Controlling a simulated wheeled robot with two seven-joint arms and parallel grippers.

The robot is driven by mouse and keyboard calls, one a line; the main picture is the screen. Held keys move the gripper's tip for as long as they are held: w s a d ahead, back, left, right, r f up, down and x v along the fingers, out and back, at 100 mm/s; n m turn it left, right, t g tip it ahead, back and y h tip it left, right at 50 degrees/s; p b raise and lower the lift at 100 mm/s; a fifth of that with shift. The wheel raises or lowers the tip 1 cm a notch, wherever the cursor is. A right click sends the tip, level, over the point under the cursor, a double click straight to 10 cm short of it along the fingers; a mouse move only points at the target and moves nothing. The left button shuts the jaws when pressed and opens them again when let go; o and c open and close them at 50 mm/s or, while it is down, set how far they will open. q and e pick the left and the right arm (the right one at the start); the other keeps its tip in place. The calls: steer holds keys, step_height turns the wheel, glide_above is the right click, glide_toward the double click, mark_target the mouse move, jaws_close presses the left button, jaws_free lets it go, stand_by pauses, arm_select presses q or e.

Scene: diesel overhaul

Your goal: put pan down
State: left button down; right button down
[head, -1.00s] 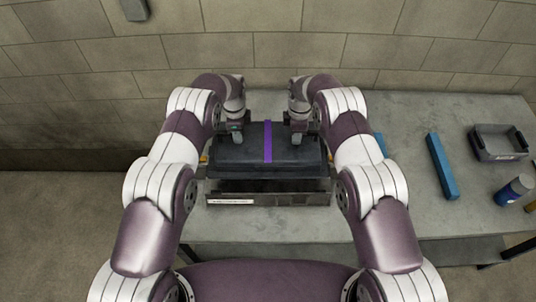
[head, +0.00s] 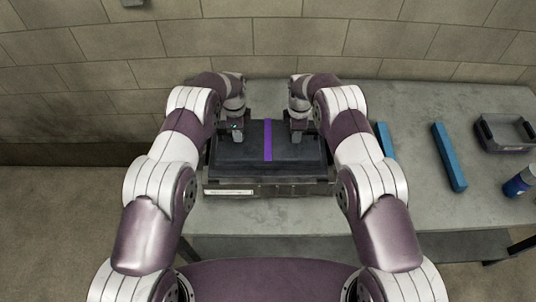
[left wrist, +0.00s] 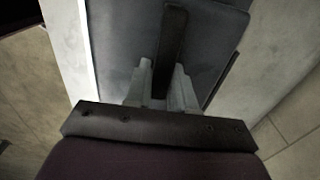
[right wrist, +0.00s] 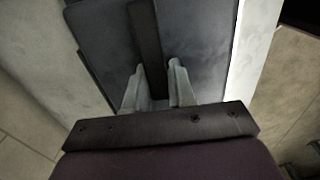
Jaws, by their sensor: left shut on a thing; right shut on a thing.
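The pan (head: 230,158) is a dark grey rectangular piece with a purple stripe across its middle. It sits level between my arms, just above or on a dark low box (head: 285,189) with a white label on its front. I cannot tell whether pan and box touch. My left gripper (head: 237,139) is shut on the pan's left handle, a dark bar (left wrist: 170,45) between its fingers in the left wrist view. My right gripper (head: 298,138) is shut on the right handle, a similar bar (right wrist: 146,40) in the right wrist view.
The grey table (head: 420,110) runs along a block wall. To the right are two blue bars (head: 449,157), a dark open bin (head: 507,134) and a blue bottle (head: 519,182). Bare table surface lies between the right-hand items and in front of the box.

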arm_select(q)
steer(key=c, duration=1)
jaws_free()
steer(key=shift+s+p, duration=0.1)
steer(key=shift+p, duration=0.25)
arm_select(e)
steer(key=c, duration=1)
jaws_free()
steer(key=shift+s, duration=0.1)
arm_select(q)
steer(key=shift+o, duration=0.2)
arm_select(e)
steer(key=shift+o, duration=0.2)
arm_select(q)
step_height(320, 180, up, 7)
steer(key=shift+f, duration=0.2)
steer(key=shift+s+r, duration=0.1)
steer(key=shift+r, duration=0.3)
arm_select(e)
steer(key=shift+r, duration=0.2)
arm_select(q)
steer(key=shift+r, duration=0.1)
arm_select(e)
step_height(320, 180, up, 7)
steer(key=shift+r, duration=0.1)
